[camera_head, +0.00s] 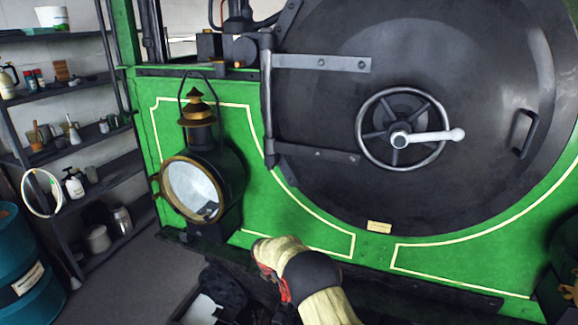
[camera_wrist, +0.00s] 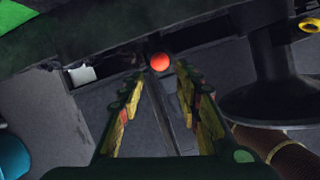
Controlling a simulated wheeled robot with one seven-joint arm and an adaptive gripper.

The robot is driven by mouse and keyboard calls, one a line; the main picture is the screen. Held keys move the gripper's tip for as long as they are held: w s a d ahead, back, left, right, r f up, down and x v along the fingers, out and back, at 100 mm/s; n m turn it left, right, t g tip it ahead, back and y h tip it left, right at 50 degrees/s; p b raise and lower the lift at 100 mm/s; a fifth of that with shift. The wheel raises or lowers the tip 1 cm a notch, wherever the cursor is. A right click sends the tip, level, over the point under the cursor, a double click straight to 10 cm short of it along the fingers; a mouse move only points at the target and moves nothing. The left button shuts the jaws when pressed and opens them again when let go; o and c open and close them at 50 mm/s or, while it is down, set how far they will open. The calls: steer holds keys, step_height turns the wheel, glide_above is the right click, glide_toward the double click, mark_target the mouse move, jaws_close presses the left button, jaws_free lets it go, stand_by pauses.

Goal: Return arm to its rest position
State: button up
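The round black door (camera_head: 470,90) has a handwheel (camera_head: 361,128) and a white lever (camera_head: 435,137). Shelves (camera_head: 75,92) and a blue drum (camera_head: 22,262) stand left. Grey floor (camera_head: 125,275) lies clear between.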

steer(key=s+d+f+m+g, duration=0.2)
steer(key=s+d+f+m, duration=0.1)
steer(key=s+m, duration=0.55)
steer(key=s+d+r+m+b, duration=0.35)
steer(key=s+r+m, duration=0.2)
steer(key=s, duration=0.25)
steer(key=s+d+r+m+g+b, duration=0.1)
steer(key=s+d+r+m+b, duration=0.1)
steer(key=s+d+r+m, duration=0.35)
steer(key=s+d+r+m+b, duration=0.3)
steer(key=s+r+m, duration=0.1)
steer(key=s+r, duration=0.4)
steer(key=s+d+r+m+t+y+b, duration=0.1)
steer(key=s+d+b, duration=0.3)
steer(key=s, duration=0.6)
steer(key=s+d+r+m+t+b, duration=0.2)
steer(key=s+d+m+t+b, duration=0.2)
steer(key=s+b, duration=0.4)
steer(key=s+d, duration=0.1)
steer(key=s, duration=0.2)
steer(key=shift+r+y, duration=0.15)
steer(key=shift+y, duration=0.25)
